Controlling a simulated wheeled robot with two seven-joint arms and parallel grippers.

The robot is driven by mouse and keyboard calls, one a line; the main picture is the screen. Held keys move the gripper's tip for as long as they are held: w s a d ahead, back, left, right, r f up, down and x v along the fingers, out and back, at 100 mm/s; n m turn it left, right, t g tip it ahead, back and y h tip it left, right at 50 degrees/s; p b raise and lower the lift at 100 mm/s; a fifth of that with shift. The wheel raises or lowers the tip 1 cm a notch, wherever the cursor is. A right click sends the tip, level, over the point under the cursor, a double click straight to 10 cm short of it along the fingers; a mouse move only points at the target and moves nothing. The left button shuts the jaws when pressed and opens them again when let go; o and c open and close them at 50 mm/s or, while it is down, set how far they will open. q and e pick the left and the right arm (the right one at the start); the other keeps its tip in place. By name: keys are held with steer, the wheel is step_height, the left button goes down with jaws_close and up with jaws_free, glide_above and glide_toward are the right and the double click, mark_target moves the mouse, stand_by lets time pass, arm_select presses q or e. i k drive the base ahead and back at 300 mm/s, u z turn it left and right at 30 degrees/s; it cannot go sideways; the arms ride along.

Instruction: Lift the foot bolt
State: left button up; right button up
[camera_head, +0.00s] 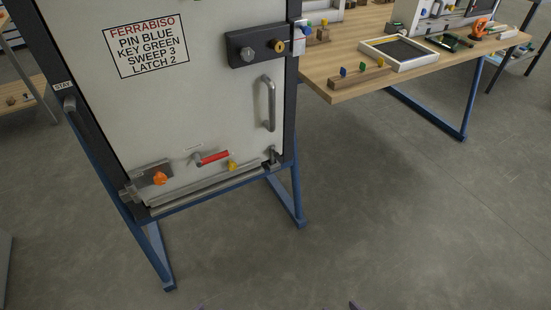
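A white door panel (200,110) stands in a dark frame on blue legs. A small grey metal bolt fitting (272,156) sits at its lower right corner, near the bottom rail; it looks like the foot bolt, but it is too small to tell whether it is raised or down. Neither gripper is clearly seen. Two tiny purple tips show at the bottom edge, and I cannot tell what they belong to.
The panel bears a red-handled lever (212,158), a yellow knob (232,166), a grey pull handle (268,103), a dark lock block (255,46) and a printed sign (146,46). A wooden table (340,88) with parts stands at right. The floor in front is clear.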

mark_target(274, 154)
steer(key=u, duration=0.5)
steer(key=i, duration=0.9)
steer(key=z, duration=0.2)
